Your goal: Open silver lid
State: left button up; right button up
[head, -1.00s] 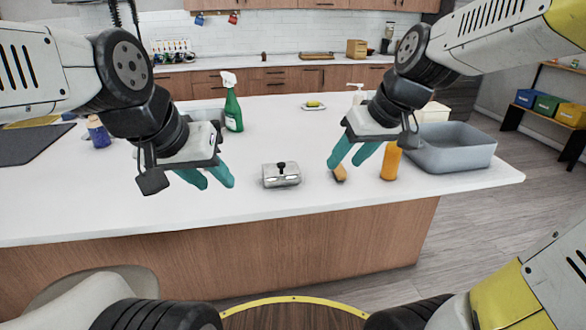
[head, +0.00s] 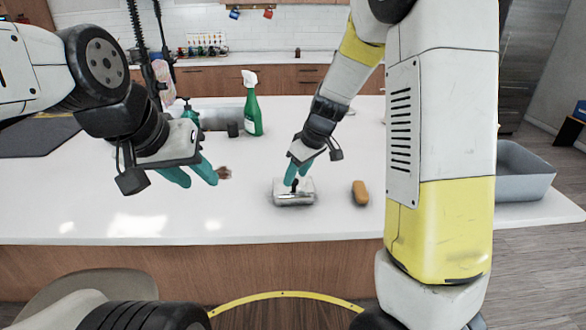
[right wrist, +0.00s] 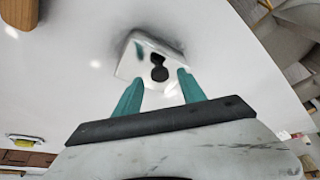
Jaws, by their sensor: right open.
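The silver lid (head: 281,187) covers a small rectangular silver dish (head: 294,199) on the white island top. A round black knob (right wrist: 159,73) stands on the lid in the right wrist view. My right gripper (head: 293,182) is open, its teal fingers pointing down at the knob. In the right wrist view the open fingers (right wrist: 160,90) lie on either side of the knob's line, and I cannot tell whether they touch it.
A green spray bottle (head: 252,104) stands behind, by the sink. A grey basin (head: 523,172) sits at the right end, partly hidden by my right arm. The counter in front is clear.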

jog(key=shift+w+a+f, duration=0.15)
jog(key=shift+f, duration=0.4)
jog(key=shift+c, duration=0.2)
grip_shut()
dwell(0.9)
